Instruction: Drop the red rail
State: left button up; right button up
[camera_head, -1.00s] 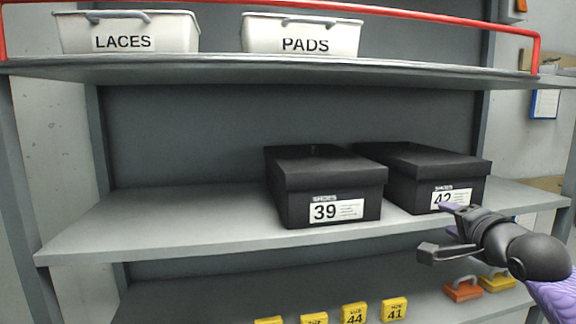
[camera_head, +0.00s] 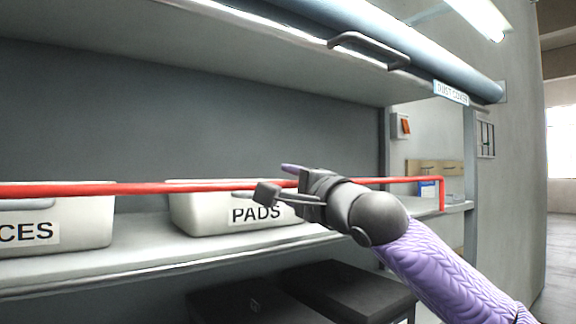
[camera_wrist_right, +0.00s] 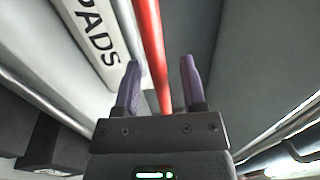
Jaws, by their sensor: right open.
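The red rail (camera_head: 100,189) runs level across the front of the upper shelf in the head view, bent down at its right end. My right gripper (camera_head: 275,182) is open at the rail, in front of the PADS bin (camera_head: 205,212). In the right wrist view, the rail (camera_wrist_right: 148,40) shows between the two purple fingers of my right gripper (camera_wrist_right: 160,63), with a visible gap to the right finger. Whether the left finger touches it, I cannot tell. My left gripper is not in view.
A LACES bin (camera_head: 75,225), its label partly cut off, stands on the upper shelf (camera_head: 130,262) behind the rail. Dark shoe boxes (camera_head: 345,285) sit below. A blue-grey roller cover with a handle (camera_head: 370,48) hangs above. The wall and room to the right look open.

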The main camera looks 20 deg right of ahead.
jog(key=shift+d, duration=0.25)
jog(key=shift+a, duration=0.15)
grip_shut()
jog(key=shift+f, duration=0.1)
dwell(1.0)
